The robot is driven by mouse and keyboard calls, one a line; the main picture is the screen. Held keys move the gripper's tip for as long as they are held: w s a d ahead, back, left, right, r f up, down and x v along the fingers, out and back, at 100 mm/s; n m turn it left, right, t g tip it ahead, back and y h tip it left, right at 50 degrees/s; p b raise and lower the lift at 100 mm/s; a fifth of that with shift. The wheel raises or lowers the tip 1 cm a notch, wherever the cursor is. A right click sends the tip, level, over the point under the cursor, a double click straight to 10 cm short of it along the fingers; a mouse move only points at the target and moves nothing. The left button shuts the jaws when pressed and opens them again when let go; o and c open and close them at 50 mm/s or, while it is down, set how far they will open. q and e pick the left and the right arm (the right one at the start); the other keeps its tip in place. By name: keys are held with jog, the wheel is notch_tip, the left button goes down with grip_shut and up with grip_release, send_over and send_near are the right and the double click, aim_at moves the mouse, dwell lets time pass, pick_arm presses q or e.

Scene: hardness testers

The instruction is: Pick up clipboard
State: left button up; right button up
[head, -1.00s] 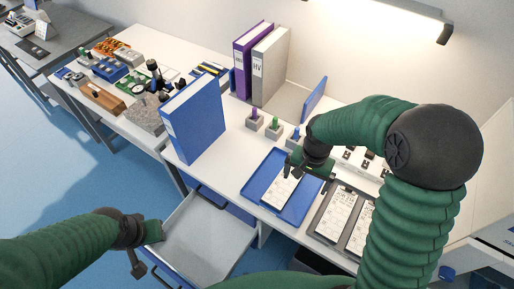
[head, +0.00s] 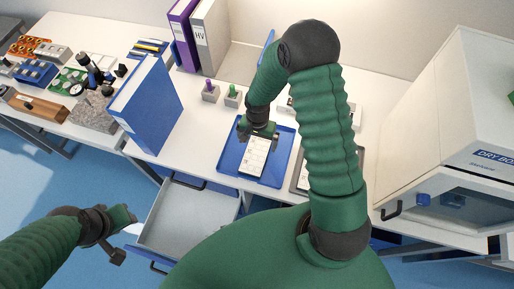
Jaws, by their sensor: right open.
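My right gripper (head: 258,131) is open, pointing down over the blue tray (head: 280,165). A white printed sheet (head: 254,157) lies in the tray just in front of its fingers, and I see no grip on it. A dark clipboard (head: 298,181) lies on the bench right of the tray. My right arm hides most of it. My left gripper (head: 122,220) is at the lower left, beside the open drawer and away from the tray; its jaw opening is unclear.
An open, empty-looking grey drawer (head: 188,222) juts out below the bench. A blue binder (head: 150,108) stands left of the tray. Small blocks with coloured pegs (head: 232,97) are behind the tray. A white dry box (head: 455,135) stands at the right.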

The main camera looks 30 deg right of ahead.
aim_at(257, 149)
jog(key=f, duration=0.2)
jog(key=shift+s+a+f, duration=0.25)
jog(key=shift+s+f, duration=0.05)
jog(key=shift+f, duration=0.4)
jog(key=shift+w+d+f, duration=0.15)
jog(key=shift+w, duration=0.1)
jog(key=shift+s+d, duration=0.1)
jog(key=shift+d, duration=0.05)
jog(key=c, duration=1.6)
